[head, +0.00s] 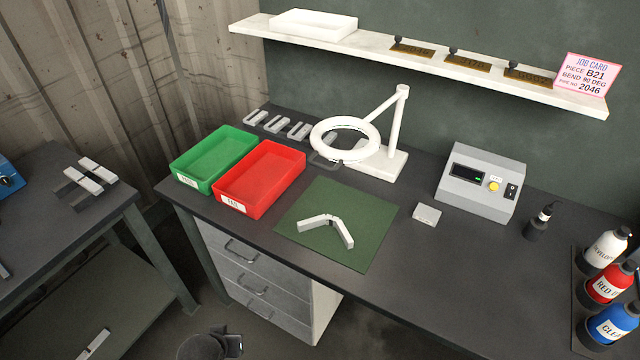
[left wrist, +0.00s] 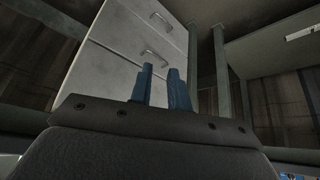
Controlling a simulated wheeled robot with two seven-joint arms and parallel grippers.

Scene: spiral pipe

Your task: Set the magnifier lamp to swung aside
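The magnifier lamp is white, with a round ring head (head: 317,137), a thin slanted arm (head: 381,107), an upright post (head: 397,120) and a flat base (head: 389,166) at the back of the dark bench. Its ring hangs left of the post, behind the green mat (head: 365,215), with a grey piece partly visible beneath it. My left gripper (left wrist: 160,80) shows in the left wrist view as two blue fingers, apart with nothing between them, below bench level near the drawers. It is away from the lamp. My right gripper is in neither view.
A bent pale pipe (head: 342,232) lies on the mat. Green (head: 187,180) and red (head: 245,205) trays stand left of it. A grey control box (head: 478,190) and bottles (head: 605,252) stand right. A white shelf (head: 440,67) hangs above. A second table (head: 60,215) is at left.

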